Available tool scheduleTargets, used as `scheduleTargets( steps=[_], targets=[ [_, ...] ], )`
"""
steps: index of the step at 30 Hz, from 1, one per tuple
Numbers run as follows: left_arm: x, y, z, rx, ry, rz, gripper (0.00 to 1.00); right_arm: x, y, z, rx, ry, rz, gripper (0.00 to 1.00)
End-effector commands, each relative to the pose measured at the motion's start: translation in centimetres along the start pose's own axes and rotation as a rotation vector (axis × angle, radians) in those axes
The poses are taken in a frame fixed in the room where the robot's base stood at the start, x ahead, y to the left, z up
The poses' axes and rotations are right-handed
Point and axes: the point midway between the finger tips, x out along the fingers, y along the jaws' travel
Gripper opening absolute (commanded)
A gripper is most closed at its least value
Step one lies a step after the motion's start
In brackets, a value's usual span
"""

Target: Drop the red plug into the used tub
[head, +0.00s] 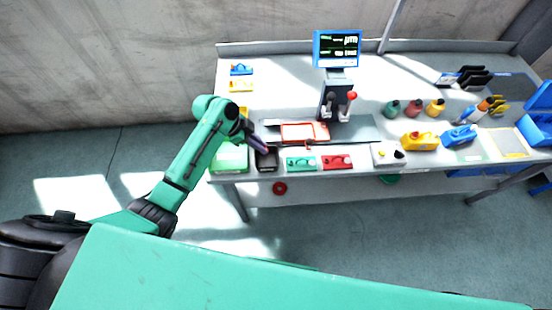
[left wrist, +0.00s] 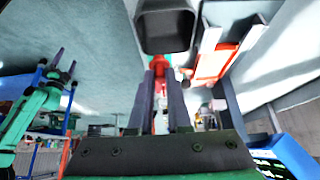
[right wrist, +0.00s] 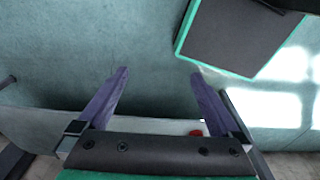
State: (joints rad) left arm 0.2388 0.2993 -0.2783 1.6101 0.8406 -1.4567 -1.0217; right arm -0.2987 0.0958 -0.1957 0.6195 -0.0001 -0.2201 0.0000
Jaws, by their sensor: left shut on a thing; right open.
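My left gripper (head: 257,145) is shut on the red plug, above the left front part of the bench. In the left wrist view the red plug (left wrist: 158,66) shows between the purple fingertips (left wrist: 161,76). In the head view I cannot make out the plug at the gripper. A dark open tub (head: 267,161), which seems to be the used tub, stands at the bench's front edge close to the left fingertips. Its empty-looking inside shows in the left wrist view (left wrist: 167,30). My right gripper (right wrist: 158,78) is open and empty, away from the tub.
A green tray (head: 230,160) is left of the tub. Green (head: 300,164) and red (head: 337,162) fixtures are to its right. A red-framed tray (head: 303,133) and a joystick stand with a screen (head: 338,48) are behind. Bottles and yellow and blue parts fill the right side.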

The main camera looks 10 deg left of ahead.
Motion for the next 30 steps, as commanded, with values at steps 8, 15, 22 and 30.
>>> scheduleTargets(
  steps=[8, 15, 22, 30],
  targets=[
    [4.1, 0.0, 2.6, -0.001, 0.0, 0.0, 0.0, 5.2, -2.5, 0.1, 0.001, 0.006, -0.032, 1.0],
    [4.4, 0.0, 2.8, 0.0, 0.0, -0.001, 0.0, 5.6, -1.4, 0.3, 0.001, 0.003, -0.016, 1.0],
    [4.3, 0.0, 2.8, -0.001, -0.001, -0.001, 0.51, 5.5, -0.9, 0.4, 0.003, 0.001, -0.01, 1.0],
    [4.3, 0.0, 2.8, -0.001, -0.001, -0.001, 0.51, 5.5, -1.0, 0.4, 0.002, 0.001, -0.011, 1.0]
  ],
)
